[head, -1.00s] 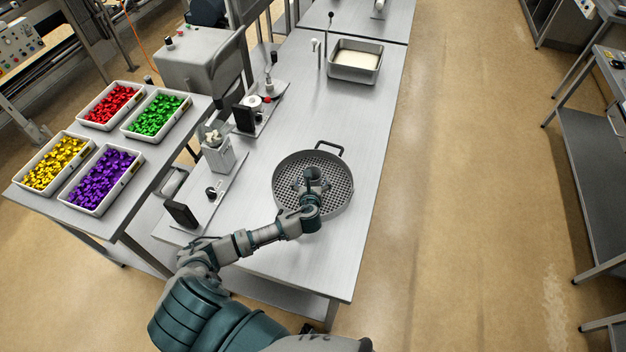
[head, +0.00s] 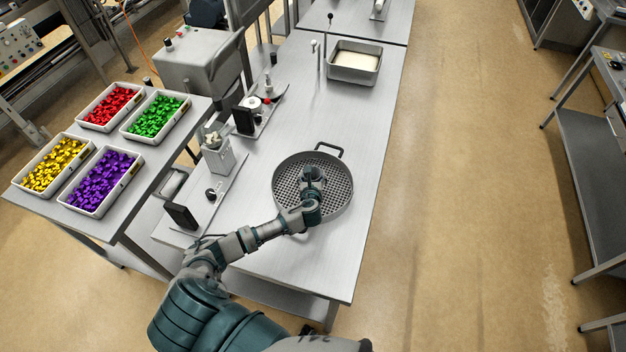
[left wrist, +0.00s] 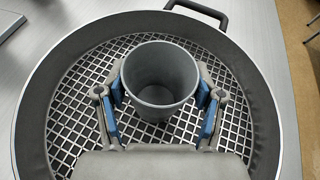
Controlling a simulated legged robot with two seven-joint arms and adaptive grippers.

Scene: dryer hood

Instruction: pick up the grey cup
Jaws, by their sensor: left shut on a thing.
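The grey cup (left wrist: 160,76) stands upright and empty between the two blue-padded fingers of my left gripper (left wrist: 160,100) in the left wrist view. The fingers are shut on its sides. The cup is over the mesh of a round dark sieve tray (left wrist: 37,100); I cannot tell whether its base touches the mesh. In the head view my left gripper (head: 312,182) is over the sieve tray (head: 343,203), and it largely hides the cup. My right gripper is not in view.
The sieve tray has a loop handle (head: 330,149) at its far side. A white-filled bin (head: 333,73) stands farther back on the steel table (head: 270,268). Small devices line the table's left side. Bins of coloured pieces (head: 97,181) sit on a table to the left.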

